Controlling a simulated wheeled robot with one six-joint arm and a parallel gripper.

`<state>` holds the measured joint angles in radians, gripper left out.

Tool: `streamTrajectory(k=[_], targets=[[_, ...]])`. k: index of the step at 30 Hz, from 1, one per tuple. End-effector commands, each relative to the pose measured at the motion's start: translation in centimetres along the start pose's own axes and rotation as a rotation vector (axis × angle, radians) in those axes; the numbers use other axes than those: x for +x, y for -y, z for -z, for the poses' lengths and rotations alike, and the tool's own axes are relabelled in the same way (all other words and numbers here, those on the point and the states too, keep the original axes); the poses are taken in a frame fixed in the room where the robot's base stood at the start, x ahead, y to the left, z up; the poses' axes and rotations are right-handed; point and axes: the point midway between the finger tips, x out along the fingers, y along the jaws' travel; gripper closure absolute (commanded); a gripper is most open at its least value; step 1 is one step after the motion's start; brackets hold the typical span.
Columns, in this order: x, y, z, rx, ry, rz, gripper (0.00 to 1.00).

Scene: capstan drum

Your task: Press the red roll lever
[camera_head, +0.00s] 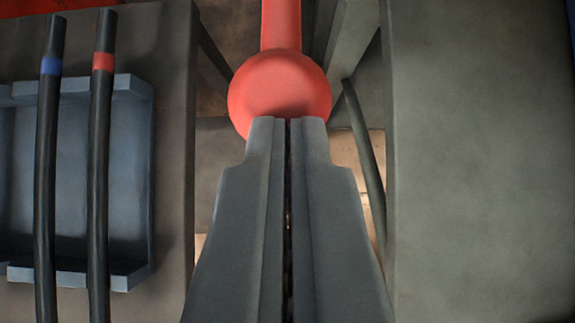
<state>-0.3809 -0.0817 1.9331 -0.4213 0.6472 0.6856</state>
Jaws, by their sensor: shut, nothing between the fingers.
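The red roll lever (280,85) is at the top centre of the view. It has a straight red shaft that runs up out of the picture and a round red knob at its lower end. My gripper (287,120) is shut and empty, pointing up the picture from the bottom centre. Its fingertips overlap the lower edge of the knob in the view. I cannot tell whether they touch it or stop just short of it. The part of the knob behind the fingertips is hidden.
A grey panel (480,160) stands close on the right. On the left are a brown-grey wall (172,190), a blue-grey bracket (128,180) and two black cables, one with a blue band (51,66), one with a red band (103,61). A dark cable (366,150) hangs in the gap.

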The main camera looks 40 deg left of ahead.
Motion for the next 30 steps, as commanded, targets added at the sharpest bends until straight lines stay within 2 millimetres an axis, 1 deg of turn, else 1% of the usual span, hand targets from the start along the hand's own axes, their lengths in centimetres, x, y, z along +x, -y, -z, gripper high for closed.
streamTrajectory(k=[1,2,9,15,21,30], targets=[[-0.8,-0.1,0.9,0.002,-0.007,0.002,1.0],[-1.3,-0.1,0.9,0.001,-0.007,0.002,1.0],[-5.8,-0.1,-0.4,0.0,-0.01,0.004,1.0],[-8.8,-0.1,-1.2,0.001,-0.01,0.004,1.0],[-10.3,-0.1,-1.6,0.001,-0.01,0.004,1.0],[-10.6,-0.1,-1.7,0.001,-0.01,0.004,1.0]])
